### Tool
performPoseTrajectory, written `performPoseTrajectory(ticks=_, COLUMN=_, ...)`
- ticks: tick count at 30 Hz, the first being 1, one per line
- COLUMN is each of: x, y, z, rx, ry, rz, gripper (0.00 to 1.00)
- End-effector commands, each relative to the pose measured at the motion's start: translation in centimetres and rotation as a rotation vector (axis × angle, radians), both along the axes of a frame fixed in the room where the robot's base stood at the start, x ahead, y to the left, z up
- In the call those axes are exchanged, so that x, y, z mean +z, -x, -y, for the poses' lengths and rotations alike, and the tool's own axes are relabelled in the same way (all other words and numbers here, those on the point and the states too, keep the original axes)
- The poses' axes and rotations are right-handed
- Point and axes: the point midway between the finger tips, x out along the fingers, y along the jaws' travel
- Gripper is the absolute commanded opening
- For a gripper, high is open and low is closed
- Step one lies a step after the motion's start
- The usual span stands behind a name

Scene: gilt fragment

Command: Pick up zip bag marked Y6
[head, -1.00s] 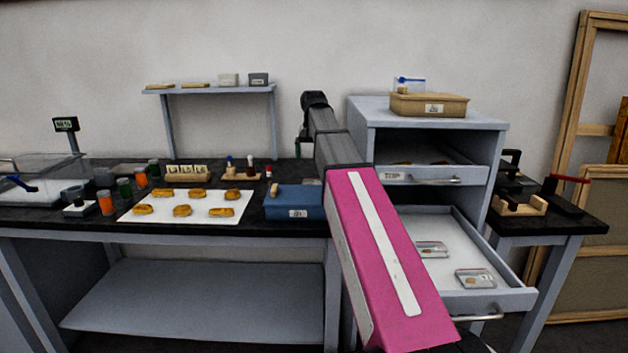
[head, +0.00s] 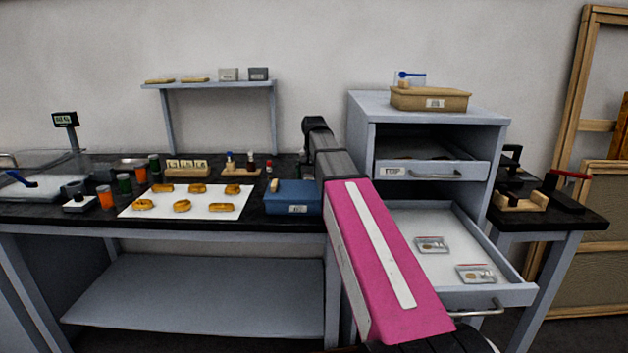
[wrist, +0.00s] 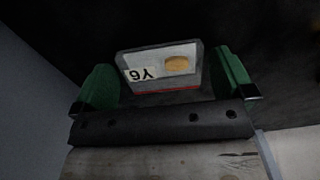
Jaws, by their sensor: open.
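The zip bag marked Y6 (wrist: 150,56) lies on a black surface in the wrist view. It is a clear, pale bag with a red strip along its near edge, an upside-down Y6 label and a tan round piece inside. My gripper (wrist: 163,75) is open, with one green finger at each side of the bag. The fingers look apart from the bag; the height gap is hard to judge. In the head view my arm hides this bag, and I cannot make out the gripper there.
A blue box (head: 293,196) sits on the black counter left of my arm. At right stands a grey cabinet (head: 365,140) with an open lower drawer (head: 450,240) holding two other small bags (head: 432,244). A white sheet (head: 200,211) with several golden pieces lies left.

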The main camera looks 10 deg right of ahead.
Motion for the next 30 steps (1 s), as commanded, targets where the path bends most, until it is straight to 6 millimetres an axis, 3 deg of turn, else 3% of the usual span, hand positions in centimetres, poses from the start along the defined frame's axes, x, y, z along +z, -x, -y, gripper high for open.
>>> performPoseTrajectory(ticks=8, x=-0.7, y=0.0, z=0.0, rx=0.0, ry=0.0, rz=0.001, gripper=1.0)
performPoseTrajectory(ticks=12, x=-0.7, y=0.0, z=0.0, rx=0.0, ry=0.0, rz=0.001, gripper=0.67)
performPoseTrajectory(ticks=23, x=-0.5, y=0.0, z=0.0, rx=0.0, ry=0.0, rz=0.001, gripper=0.67)
performPoseTrajectory(ticks=30, x=1.3, y=-0.1, z=0.0, rx=0.0, ry=0.0, rz=0.001, gripper=0.67)
